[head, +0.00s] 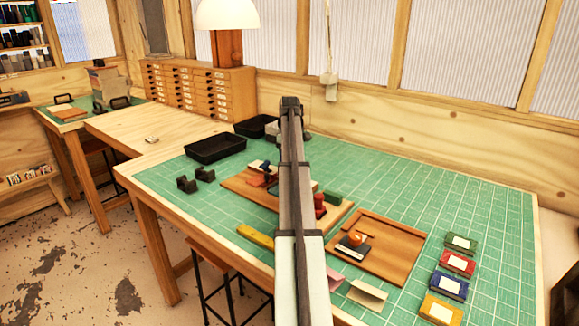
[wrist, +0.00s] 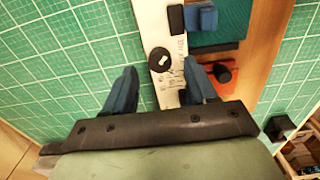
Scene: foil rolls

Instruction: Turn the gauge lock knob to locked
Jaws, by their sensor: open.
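In the wrist view, a round black knob (wrist: 159,60) with a small white mark sits on a white strip (wrist: 150,18). Small dark lettering is printed beside it, too blurred to read. My gripper (wrist: 160,68) is open, its two blue fingers apart on either side of the knob. The left finger is over the green mat and the right finger is over the strip's right edge. I cannot tell whether either touches the knob. In the head view my arm stands in front of part of the wooden board (head: 236,186), and the knob cannot be made out there.
Black trays (head: 215,148) lie behind the board. A wooden tray (head: 396,236) and several coloured packs (head: 457,262) lie to the right. The green mat (head: 450,195) is clear at the back right.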

